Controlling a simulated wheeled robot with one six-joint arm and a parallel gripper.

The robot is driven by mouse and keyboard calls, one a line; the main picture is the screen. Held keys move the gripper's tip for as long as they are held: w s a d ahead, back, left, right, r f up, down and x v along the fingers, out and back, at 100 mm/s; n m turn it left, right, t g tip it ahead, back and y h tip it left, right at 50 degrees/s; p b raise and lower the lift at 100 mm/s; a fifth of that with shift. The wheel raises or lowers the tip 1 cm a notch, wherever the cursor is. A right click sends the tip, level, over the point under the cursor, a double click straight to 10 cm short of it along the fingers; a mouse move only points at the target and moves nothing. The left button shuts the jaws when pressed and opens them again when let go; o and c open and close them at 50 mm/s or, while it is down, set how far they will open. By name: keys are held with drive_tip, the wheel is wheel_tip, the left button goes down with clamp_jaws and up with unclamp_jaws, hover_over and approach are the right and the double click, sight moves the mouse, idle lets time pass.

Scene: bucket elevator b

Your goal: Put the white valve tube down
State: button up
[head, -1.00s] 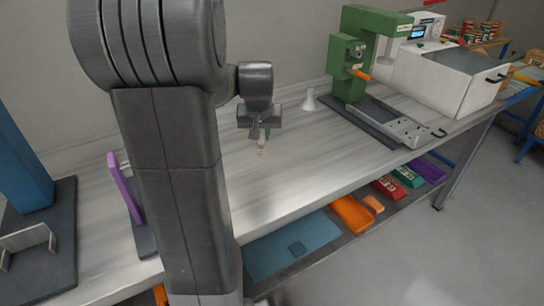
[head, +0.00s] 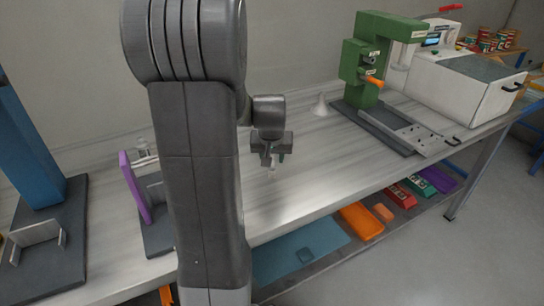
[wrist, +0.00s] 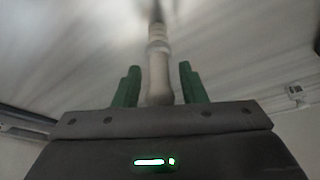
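The white valve tube (wrist: 159,75) stands out between the two green fingers of my gripper (wrist: 157,85) in the wrist view, with a narrow gap showing on either side of it. My gripper looks open around the tube. In the head view my gripper (head: 273,158) is low over the grey-white bench top (head: 310,165), and the pale end of the tube (head: 272,171) shows just below the fingers. I cannot tell whether the tube's lower end touches the bench.
A white cone (head: 321,106) stands behind my gripper. A green machine (head: 364,65) and a white box-shaped machine (head: 465,85) are at the right. A purple-sided fixture (head: 134,187) and a blue column (head: 30,150) are at the left. Bench right of my gripper is clear.

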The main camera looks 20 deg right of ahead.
drive_tip(key=shift+o, duration=0.2)
drive_tip(key=shift+r, duration=0.1)
drive_tip(key=shift+r, duration=0.2)
drive_tip(key=v, duration=1.1)
drive_tip(key=shift+s+r+p, duration=0.2)
drive_tip(key=shift+r+p, duration=0.15)
drive_tip(key=shift+p, duration=0.1)
